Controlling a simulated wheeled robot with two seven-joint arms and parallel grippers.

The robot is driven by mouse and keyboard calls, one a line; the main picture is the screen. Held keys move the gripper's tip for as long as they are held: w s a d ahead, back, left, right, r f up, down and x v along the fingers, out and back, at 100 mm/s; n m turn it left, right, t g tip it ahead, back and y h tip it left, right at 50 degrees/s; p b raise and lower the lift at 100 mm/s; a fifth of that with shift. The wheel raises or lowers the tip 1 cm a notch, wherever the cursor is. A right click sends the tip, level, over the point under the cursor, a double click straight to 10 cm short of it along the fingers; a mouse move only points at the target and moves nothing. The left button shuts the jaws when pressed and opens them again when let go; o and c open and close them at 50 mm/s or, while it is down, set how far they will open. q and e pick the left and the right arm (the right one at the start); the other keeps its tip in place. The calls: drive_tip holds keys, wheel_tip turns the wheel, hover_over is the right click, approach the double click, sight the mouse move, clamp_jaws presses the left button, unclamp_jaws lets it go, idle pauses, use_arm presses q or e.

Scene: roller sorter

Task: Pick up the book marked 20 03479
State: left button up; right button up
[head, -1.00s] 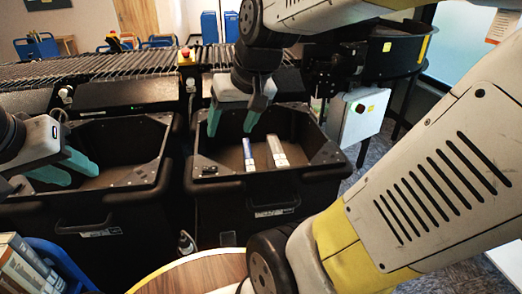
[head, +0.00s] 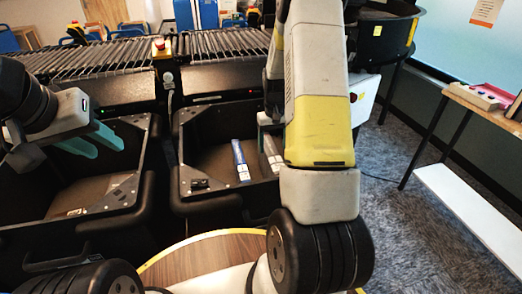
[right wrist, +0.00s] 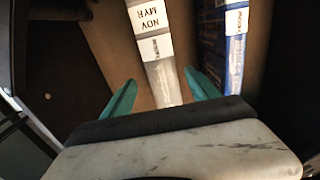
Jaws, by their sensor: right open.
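Two books lie in the right black bin (head: 220,195): a blue one (head: 240,160) and a pale-spined one (head: 271,152), partly hidden by my right arm. In the right wrist view the pale book (right wrist: 152,35) shows a label reading "NOV MYR", and the blue book (right wrist: 233,45) is to its right. I cannot read the number 20 03479 on either. My right gripper (right wrist: 160,78) is open, its teal fingers on either side of the pale book's near end; contact cannot be told. My left gripper (head: 108,148) is open and empty over the left bin (head: 95,225).
The bin walls stand close around the books. A roller conveyor (head: 110,55) runs behind the bins. A round wooden table top (head: 200,258) is in front. A side table with items (head: 480,98) stands at the right.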

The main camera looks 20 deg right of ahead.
drive_tip(key=f, duration=0.7)
drive_tip(key=shift+w+a+f, duration=0.15)
drive_tip(key=shift+w+f, duration=0.05)
drive_tip(key=shift+w, duration=0.1)
drive_tip(key=shift+r, duration=0.1)
clamp_jaws()
